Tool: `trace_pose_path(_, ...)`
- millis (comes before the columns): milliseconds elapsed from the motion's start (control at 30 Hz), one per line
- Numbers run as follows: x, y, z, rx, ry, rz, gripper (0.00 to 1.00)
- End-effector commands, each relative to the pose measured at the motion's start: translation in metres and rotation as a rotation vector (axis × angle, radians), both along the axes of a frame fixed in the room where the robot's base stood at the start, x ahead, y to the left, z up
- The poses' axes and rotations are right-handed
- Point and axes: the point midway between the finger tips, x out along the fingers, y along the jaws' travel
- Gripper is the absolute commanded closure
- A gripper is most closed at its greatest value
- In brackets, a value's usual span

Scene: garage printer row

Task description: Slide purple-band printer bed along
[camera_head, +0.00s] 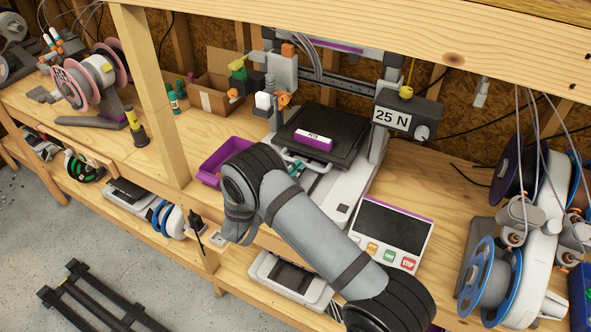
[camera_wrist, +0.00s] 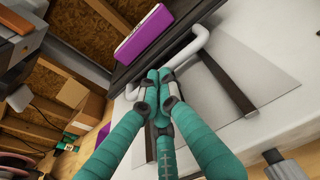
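The purple-band printer (camera_head: 338,45) stands on the bench, with a purple strip along its top beam. Its dark bed (camera_head: 328,130) carries a purple-and-white block (camera_head: 312,140), which also shows in the wrist view (camera_wrist: 145,32). A white bar handle (camera_wrist: 192,46) runs along the bed's near edge. My gripper's teal fingers (camera_wrist: 157,76) are bunched together across this handle and appear closed on it; the exact contact is partly hidden by the fingers. In the head view, my arm covers much of the gripper (camera_head: 294,168).
A box reading 25 N (camera_head: 396,118) sits at the printer's right. A purple bin (camera_head: 212,160) stands to the left. A control panel (camera_head: 390,232) with buttons lies right of my arm. A wooden post (camera_head: 150,95) and upper beam (camera_head: 420,35) frame the space.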

Motion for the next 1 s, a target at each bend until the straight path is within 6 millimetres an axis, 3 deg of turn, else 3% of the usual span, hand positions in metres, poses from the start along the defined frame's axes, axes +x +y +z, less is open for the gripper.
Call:
trace_pose_path(167,0.013,-0.006,-0.004,0.001,0.000,-0.001,1.00)
trace_pose_path(567,0.006,-0.002,0.001,0.000,0.000,0.001,1.00)
trace_pose_path(1000,-0.077,0.032,0.015,0.000,0.000,0.001,1.00)
